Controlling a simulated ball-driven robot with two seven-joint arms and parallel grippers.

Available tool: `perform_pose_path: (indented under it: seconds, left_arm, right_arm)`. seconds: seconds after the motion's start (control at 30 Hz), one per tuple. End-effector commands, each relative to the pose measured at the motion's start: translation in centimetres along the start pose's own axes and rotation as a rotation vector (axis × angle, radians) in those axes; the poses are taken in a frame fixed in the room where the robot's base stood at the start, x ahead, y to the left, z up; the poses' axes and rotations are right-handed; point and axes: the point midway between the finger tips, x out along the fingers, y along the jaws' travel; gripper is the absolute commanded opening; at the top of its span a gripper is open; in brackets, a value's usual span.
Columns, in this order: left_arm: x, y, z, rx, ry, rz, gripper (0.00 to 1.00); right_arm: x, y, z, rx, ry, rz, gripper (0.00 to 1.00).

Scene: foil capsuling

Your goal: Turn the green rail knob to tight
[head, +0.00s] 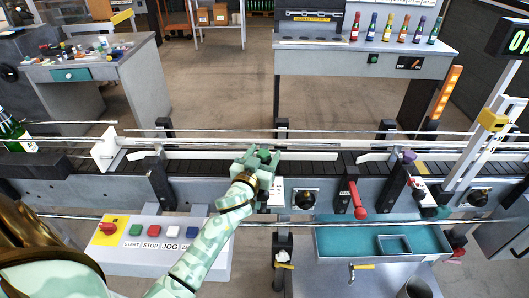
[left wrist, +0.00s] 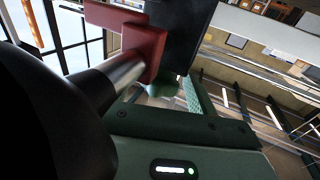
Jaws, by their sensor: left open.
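A dark green rail knob (head: 264,156) sits on the near side of the conveyor in the middle of the head view. My left gripper (head: 258,162) is at this knob, its fingers open around or beside it; I cannot tell whether they touch it. In the left wrist view, the green gripper body (left wrist: 190,145) fills the bottom. A dark red block (left wrist: 145,50) on a silver rod and a black post are close in front of it. The knob is not clear there. My right gripper is not in view.
Guide rails (head: 330,146) run along the conveyor. A red lever (head: 355,200) and a purple knob (head: 408,156) stand to the right. A button panel (head: 150,242) lies at the front left, and a teal tray (head: 330,240) at the front right. A green bottle (head: 12,130) stands at the left end.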

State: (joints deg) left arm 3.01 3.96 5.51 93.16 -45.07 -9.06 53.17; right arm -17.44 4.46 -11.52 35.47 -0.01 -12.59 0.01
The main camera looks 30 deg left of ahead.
Motion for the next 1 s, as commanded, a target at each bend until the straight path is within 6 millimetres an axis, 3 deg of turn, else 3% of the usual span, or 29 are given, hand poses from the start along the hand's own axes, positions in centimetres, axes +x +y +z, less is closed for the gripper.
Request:
perform_pose_path:
  seconds: [0.07, 0.23, 0.67, 1.0]
  left_arm:
    - [0.0, 0.0, 0.0, 0.000, 0.000, 0.000, 0.58]
    - [0.0, 0.0, 0.0, 0.000, 0.000, 0.000, 0.14]
    - [0.0, -0.1, -0.2, 0.002, 0.000, 0.064, 0.13]
    - [0.1, -0.4, -0.3, 0.007, -0.002, 0.316, 0.13]
  right_arm:
    - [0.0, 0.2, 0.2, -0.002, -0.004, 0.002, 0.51]
    - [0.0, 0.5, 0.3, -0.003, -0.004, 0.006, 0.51]
    - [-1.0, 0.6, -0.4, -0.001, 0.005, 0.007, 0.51]
    - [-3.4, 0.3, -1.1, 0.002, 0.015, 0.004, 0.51]
